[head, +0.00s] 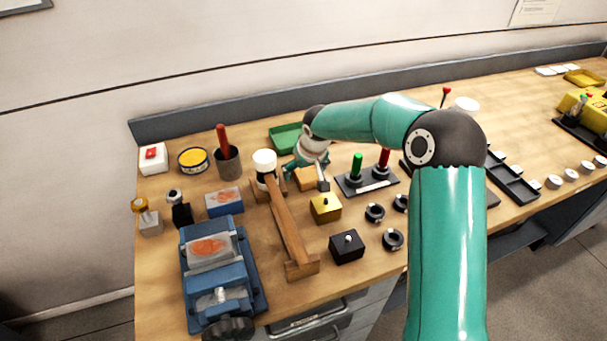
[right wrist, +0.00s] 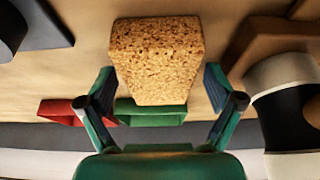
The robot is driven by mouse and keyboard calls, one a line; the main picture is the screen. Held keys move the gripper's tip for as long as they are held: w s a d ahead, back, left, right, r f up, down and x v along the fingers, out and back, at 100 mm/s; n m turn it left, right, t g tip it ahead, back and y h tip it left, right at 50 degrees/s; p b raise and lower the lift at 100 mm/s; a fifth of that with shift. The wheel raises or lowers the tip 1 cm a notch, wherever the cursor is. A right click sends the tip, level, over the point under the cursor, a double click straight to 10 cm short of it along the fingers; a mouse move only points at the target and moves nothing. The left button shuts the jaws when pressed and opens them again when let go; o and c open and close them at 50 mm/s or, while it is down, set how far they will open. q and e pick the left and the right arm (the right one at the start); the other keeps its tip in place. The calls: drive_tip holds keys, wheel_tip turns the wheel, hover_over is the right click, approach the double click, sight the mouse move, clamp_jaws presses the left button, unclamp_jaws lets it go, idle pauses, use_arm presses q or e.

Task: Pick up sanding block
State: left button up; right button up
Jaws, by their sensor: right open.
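The sanding block looks like a tan, speckled cork block (right wrist: 155,52) in the right wrist view, in the middle ahead of my palm. In the head view the block (head: 307,180) is partly hidden under my right gripper (head: 306,172). My right gripper also shows in the right wrist view (right wrist: 160,88), with its fingers open, one at each side of the near end of the block. I cannot tell whether either finger touches it. My left gripper is not in view.
A mallet (head: 288,232) on a wooden rest lies left of the block. A green tray (head: 284,138) is behind it, and a yellow block (head: 325,208) stands in front. A black base with green and red handles (head: 367,181) is to the right. A blue vise (head: 216,274) stands front left.

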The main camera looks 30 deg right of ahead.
drive_tip(key=c, duration=1.2)
drive_tip(key=shift+r, duration=0.1)
drive_tip(key=shift+r+p, duration=0.25)
drive_tip(key=shift+p, duration=0.3)
wheel_tip(320, 180, up, 20)
drive_tip(key=shift+f, duration=0.1)
